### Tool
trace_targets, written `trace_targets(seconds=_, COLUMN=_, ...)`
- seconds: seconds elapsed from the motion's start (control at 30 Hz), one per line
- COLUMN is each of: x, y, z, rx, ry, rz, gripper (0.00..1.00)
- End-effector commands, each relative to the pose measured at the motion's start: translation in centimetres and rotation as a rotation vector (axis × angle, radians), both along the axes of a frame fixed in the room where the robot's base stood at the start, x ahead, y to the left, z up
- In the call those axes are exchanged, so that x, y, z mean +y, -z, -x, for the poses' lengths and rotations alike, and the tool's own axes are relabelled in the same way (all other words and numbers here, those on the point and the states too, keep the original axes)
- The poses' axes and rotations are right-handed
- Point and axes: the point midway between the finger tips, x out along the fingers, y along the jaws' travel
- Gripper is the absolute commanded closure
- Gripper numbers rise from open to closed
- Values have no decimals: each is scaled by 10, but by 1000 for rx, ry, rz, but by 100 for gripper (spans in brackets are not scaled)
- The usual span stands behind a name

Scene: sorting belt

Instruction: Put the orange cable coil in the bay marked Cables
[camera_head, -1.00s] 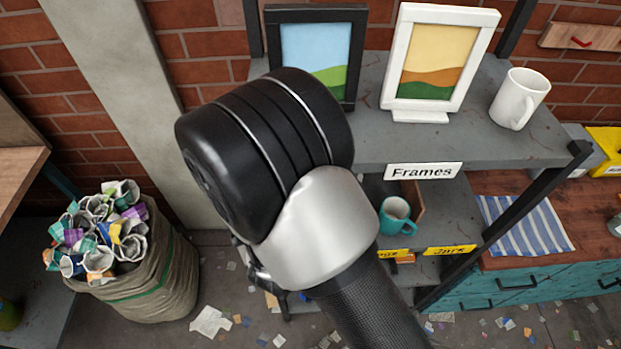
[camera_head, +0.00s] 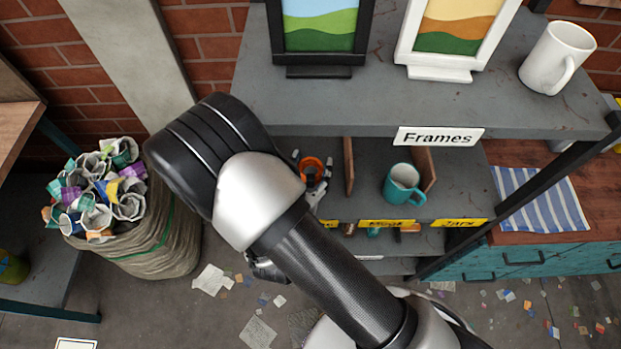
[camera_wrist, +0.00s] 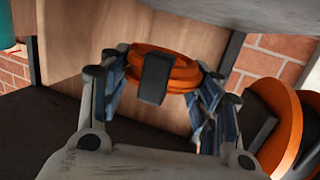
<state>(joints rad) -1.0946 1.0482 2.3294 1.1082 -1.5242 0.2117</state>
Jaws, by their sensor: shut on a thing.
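The orange cable coil (camera_wrist: 165,68), with a dark band across it, is between the fingers of my gripper (camera_wrist: 160,85) in the wrist view. The gripper is shut on it beside a wooden divider (camera_wrist: 80,45), above a dark shelf surface. In the head view the coil (camera_head: 312,167) and gripper (camera_head: 314,185) show inside a middle-shelf bay, left of a wooden divider (camera_head: 349,165). I cannot tell whether the coil touches the shelf. The yellow label below this bay is mostly hidden by my arm, so its word cannot be read.
Larger orange round things (camera_wrist: 285,120) with dark bands stand close right in the wrist view. A teal mug (camera_head: 403,185) stands right of the divider, above a yellow label (camera_head: 387,224). The upper shelf (camera_head: 330,112), marked Frames, overhangs the bay.

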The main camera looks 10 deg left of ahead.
Motion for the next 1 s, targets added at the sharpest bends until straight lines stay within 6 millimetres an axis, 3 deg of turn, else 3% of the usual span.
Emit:
trace_targets(seconds=0.4, x=0, y=46, z=0, rx=-2, ry=0, rz=0, gripper=70)
trace_targets(seconds=0.77, x=0, y=49, z=0, rx=-2, ry=0, rz=-1, gripper=70)
trace_targets(seconds=0.8, x=0, y=50, z=0, rx=-1, ry=0, rz=-1, gripper=42)
trace_targets(seconds=1.0, x=0, y=48, z=0, rx=-1, ry=0, rz=-1, gripper=34)
